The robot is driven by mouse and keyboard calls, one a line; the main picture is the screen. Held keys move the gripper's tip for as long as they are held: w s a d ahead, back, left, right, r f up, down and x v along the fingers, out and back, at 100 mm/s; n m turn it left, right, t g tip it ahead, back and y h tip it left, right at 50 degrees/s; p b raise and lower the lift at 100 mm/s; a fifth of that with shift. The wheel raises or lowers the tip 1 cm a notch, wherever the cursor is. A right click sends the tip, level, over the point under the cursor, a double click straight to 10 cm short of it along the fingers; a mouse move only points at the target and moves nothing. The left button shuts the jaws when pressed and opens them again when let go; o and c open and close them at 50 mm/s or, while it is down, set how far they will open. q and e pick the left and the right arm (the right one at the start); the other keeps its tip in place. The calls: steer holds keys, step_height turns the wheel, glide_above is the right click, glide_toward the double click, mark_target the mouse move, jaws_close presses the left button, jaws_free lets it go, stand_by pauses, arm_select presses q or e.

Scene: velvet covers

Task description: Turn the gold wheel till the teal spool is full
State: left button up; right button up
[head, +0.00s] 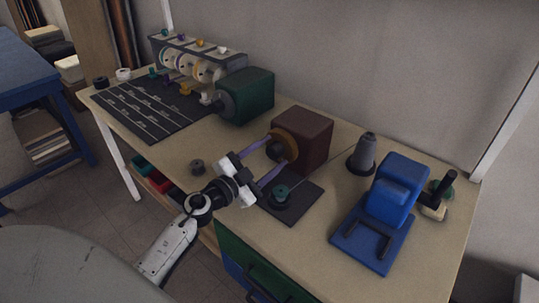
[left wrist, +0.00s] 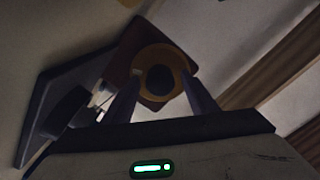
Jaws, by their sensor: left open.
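The gold wheel (head: 288,137) is a ring with a dark hub on the front of a dark red-brown box (head: 312,141). My left gripper (head: 279,151) is open, with its two fingers pointing at the wheel, one towards each side of it. The left wrist view shows the gold wheel (left wrist: 160,54) between the fingers; I cannot tell whether they touch it. The teal spool (head: 281,191) stands on a dark plate (head: 303,198) in front of the box. It shows as a dark shape in the left wrist view (left wrist: 66,110); its fill is too small to tell. My right gripper is out of view.
A green motor-like block (head: 250,95) and a rack of coloured spools (head: 190,62) stand at the back left. A grey cone (head: 363,153) and a blue machine (head: 391,195) stand to the right.

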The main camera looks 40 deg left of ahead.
arm_select(q)
steer(key=c, duration=1.1)
steer(key=shift+o, duration=0.2)
steer(key=shift+m, duration=0.3)
